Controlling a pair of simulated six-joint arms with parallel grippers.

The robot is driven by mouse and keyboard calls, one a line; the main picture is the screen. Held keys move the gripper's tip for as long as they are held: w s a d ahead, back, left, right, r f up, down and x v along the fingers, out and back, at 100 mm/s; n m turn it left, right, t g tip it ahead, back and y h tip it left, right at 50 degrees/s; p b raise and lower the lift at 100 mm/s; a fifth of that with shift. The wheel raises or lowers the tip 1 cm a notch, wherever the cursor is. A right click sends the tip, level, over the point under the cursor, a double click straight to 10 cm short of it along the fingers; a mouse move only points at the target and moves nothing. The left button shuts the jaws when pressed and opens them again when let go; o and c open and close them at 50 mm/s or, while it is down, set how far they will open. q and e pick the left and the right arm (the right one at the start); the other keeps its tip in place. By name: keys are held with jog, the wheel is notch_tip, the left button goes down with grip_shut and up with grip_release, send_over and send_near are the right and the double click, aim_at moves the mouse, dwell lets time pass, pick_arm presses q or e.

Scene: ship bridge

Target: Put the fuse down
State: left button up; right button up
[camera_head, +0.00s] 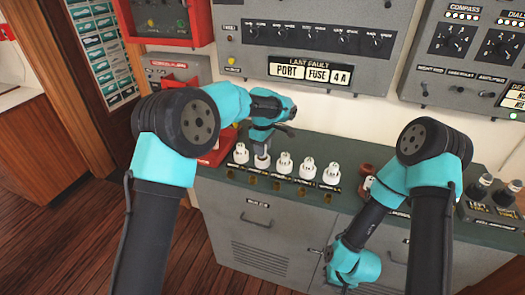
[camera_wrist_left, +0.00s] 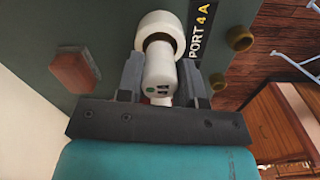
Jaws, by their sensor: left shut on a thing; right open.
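My left gripper (camera_head: 262,157) points down at the second holder from the left in the row on the green counter top. In the left wrist view, my left gripper (camera_wrist_left: 160,85) is shut on a white fuse (camera_wrist_left: 159,70), with a finger on each side. The fuse lines up with a white ring-shaped holder (camera_wrist_left: 160,22) beside a "PORT 4 A" label (camera_wrist_left: 201,30). Its far end is at the holder's dark opening; I cannot tell how deep it sits. My right gripper (camera_head: 329,254) is low before the cabinet front, away from the fuse; its fingers are hardly visible.
Other white fuse holders (camera_head: 284,162) stand close by on the green counter (camera_head: 320,143). A panel above reads "LAST FAULT PORT FUSE 4 A" (camera_head: 313,74). A red box (camera_head: 215,150) stands left of the row.

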pick_arm(q)
jog(key=shift+f, duration=0.75)
jog(key=shift+f, duration=0.3)
jog(key=o, duration=0.9)
notch_tip(320, 180, up, 13)
jog(key=shift+f, duration=0.15)
